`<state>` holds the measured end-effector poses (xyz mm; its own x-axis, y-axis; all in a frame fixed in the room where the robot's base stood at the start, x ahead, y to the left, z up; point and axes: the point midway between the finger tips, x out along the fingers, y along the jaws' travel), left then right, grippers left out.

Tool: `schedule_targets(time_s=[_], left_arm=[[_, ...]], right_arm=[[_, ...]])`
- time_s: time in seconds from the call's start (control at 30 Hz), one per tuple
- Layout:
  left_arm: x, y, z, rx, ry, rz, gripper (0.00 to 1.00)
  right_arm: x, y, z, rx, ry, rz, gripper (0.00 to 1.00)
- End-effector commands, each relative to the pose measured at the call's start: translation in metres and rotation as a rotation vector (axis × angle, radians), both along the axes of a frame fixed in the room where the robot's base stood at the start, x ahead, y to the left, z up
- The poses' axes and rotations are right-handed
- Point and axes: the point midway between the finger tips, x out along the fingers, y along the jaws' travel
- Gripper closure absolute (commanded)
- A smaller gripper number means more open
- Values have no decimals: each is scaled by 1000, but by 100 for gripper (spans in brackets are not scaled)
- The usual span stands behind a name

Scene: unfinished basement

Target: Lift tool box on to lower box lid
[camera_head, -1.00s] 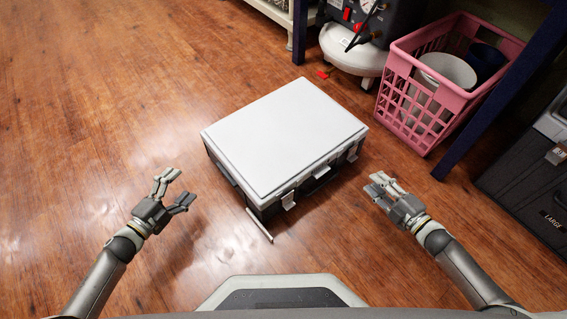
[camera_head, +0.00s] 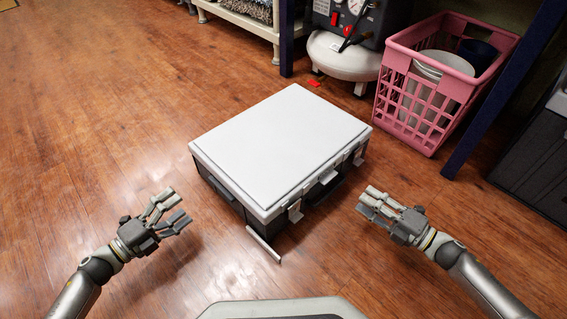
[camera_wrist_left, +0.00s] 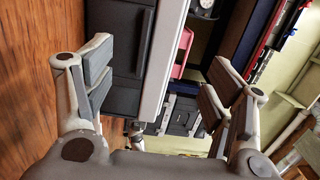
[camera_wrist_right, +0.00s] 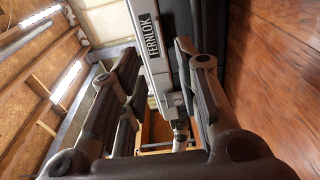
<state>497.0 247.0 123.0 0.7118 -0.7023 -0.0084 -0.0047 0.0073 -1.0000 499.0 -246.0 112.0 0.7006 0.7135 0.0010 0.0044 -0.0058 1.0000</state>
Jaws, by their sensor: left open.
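A black tool box with a white lid (camera_head: 285,140) lies on the wood floor ahead of me, with latches and a handle on its right front side. In the left wrist view the tool box (camera_wrist_left: 118,55) shows between the fingers. In the right wrist view its side (camera_wrist_right: 155,45) reads FERNLOK. My left gripper (camera_head: 175,206) is open and empty, left of the box's near corner and apart from it. My right gripper (camera_head: 368,200) is open and empty, right of the latch side and apart from it. A large black case (camera_head: 535,170) stands at the right edge, partly cut off.
A pink basket (camera_head: 425,100) with dishes stands behind the box to the right. An air compressor (camera_head: 345,55) is at the back. A dark blue post (camera_head: 490,105) stands between basket and black case. The floor (camera_head: 90,150) to the left is clear.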

Motion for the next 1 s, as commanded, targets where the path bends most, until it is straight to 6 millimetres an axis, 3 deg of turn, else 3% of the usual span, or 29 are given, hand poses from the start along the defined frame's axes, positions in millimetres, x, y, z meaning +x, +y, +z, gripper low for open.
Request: schedule_targets(time_s=[0.17,0.63,1.0], left_arm=[[8,-8,0,-1,0,1,23],[65,-63,-1,-3,0,2,23],[77,-76,-2,-1,2,1,23]], right_arm=[[9,8,1,1,-1,-1,70],[64,64,1,3,-1,-1,70],[76,77,0,1,2,-2,70]])
